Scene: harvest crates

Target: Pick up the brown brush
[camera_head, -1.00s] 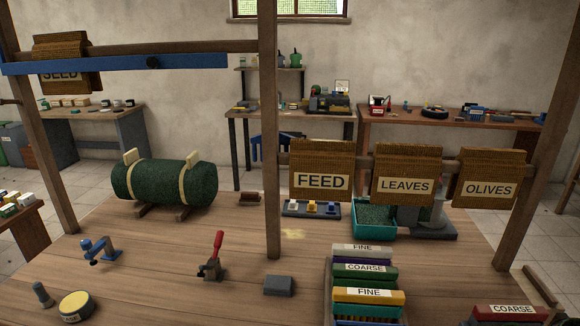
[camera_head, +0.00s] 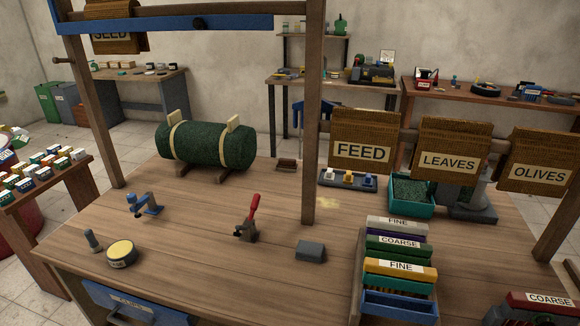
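A small dark brown block-shaped thing (camera_head: 286,164), which looks like the brown brush, lies on the wooden table (camera_head: 190,240) toward its back edge. It is right of the green roll (camera_head: 205,146) and left of the wooden post (camera_head: 313,130). It is small in the view, so its bristles cannot be made out clearly. Neither of my grippers is in view.
A red-handled clamp (camera_head: 248,218), a grey block (camera_head: 311,250), a blue clamp (camera_head: 146,203) and a round yellow-topped tin (camera_head: 121,253) stand on the table. Labelled boxes (camera_head: 400,268) stand front right. Sacks (camera_head: 363,140) hang from a rail. The middle of the table is mostly clear.

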